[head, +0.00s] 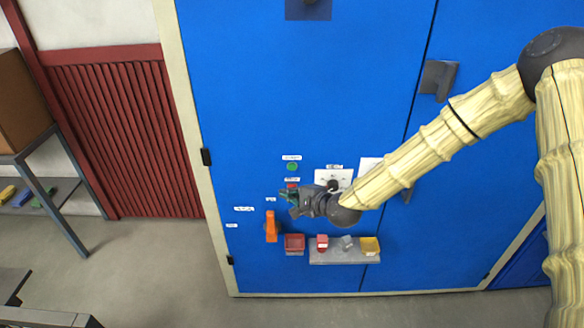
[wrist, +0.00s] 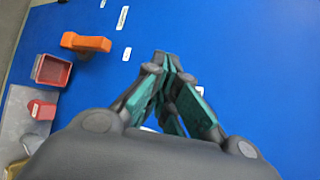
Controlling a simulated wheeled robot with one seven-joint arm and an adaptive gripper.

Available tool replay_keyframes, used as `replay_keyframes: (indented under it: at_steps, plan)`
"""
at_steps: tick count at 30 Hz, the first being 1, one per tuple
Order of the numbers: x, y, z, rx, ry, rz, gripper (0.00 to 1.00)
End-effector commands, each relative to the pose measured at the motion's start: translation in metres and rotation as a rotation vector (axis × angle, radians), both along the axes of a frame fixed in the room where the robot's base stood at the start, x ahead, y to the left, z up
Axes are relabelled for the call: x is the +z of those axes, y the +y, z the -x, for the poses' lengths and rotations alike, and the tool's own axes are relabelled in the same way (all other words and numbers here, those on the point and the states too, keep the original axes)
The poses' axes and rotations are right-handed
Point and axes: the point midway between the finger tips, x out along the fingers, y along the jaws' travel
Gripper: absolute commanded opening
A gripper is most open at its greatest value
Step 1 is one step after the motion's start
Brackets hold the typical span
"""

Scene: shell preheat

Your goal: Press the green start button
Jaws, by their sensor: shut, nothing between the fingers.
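The round green start button (head: 292,167) is on the blue panel in the head view, below a small white label. My gripper (head: 286,196) is shut and empty, in front of the panel, a little below the green button in the picture. A red spot (head: 292,186) shows just above the fingertips, partly hidden by them. In the wrist view the shut fingers (wrist: 163,58) point at the blue panel. The green button cannot be made out there. I cannot tell whether the fingertips touch the panel.
An orange handle (head: 271,226), a red bin (head: 294,243) and a grey shelf (head: 340,256) with a red block and a yellow container lie below. A white plate with a dark knob (head: 333,185) is right of the gripper. Blue panel left of the button is clear.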

Motion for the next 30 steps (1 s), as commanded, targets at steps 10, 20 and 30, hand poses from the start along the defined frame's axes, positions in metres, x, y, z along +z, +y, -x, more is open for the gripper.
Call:
replay_keyframes:
  at_steps: [10,20,30]
  plan:
    - [-0.001,0.000,-0.014,0.001,-0.001,0.001,0.00]
    - [-0.001,0.000,-0.051,0.001,-0.002,0.002,0.00]
    - [-0.002,0.000,-0.081,0.000,-0.001,0.001,0.00]
